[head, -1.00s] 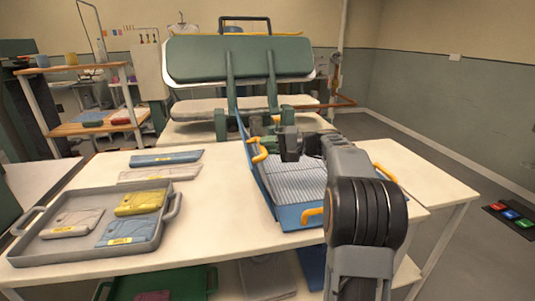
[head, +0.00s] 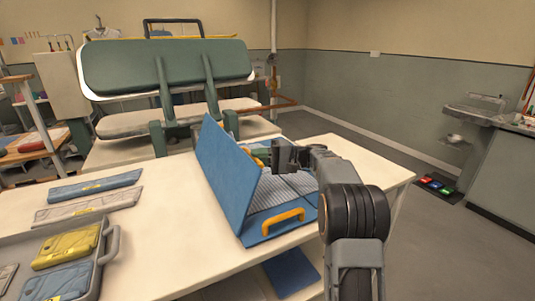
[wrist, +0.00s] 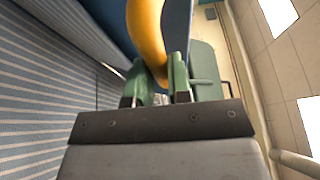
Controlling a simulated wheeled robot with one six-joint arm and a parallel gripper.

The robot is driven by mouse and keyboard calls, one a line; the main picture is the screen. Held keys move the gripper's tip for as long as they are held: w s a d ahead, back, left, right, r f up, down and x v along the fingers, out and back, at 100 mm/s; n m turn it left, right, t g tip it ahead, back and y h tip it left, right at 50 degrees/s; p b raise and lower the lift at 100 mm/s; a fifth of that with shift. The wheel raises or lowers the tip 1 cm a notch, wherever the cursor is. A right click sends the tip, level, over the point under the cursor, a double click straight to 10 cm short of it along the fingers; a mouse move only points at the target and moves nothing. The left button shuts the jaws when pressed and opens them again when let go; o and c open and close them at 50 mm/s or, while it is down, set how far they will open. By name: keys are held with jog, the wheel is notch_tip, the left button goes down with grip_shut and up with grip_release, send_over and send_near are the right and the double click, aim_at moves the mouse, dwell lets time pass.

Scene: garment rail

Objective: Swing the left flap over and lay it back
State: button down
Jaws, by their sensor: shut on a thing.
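The left flap (head: 228,178) of the blue folding board is a flat blue panel. My gripper (head: 262,150) is shut on the flap's orange handle (wrist: 148,35), on the flap's inner side. In the wrist view the green fingers (wrist: 158,82) sit on both sides of the handle, with the flap's blue edge (wrist: 178,25) beside it. The flap hides part of the bed and handle in the head view.
A grey tray (head: 112,244) with folded garments lies at the left, with blue (head: 95,186) and grey (head: 88,206) folded pieces behind it. A green press (head: 165,68) stands behind the table. An orange front handle (head: 283,222) is on the board. Bare tabletop (head: 165,225) lies left of the flap.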

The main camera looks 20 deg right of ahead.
jog(key=shift+f, duration=0.8)
jog(key=c, duration=1.3)
grip_release()
jog(key=shift+w+a, duration=0.1)
jog(key=shift+a, duration=0.15)
jog(key=shift+o, duration=1.2)
jog(key=shift+d+r, duration=0.15)
jog(key=shift+d, duration=0.05)
jog(key=shift+d+r, duration=0.1)
jog(key=shift+d, duration=0.05)
jog(key=v, duration=1.3)
jog(key=shift+d+p, duration=0.3)
jog(key=shift+p, duration=0.15)
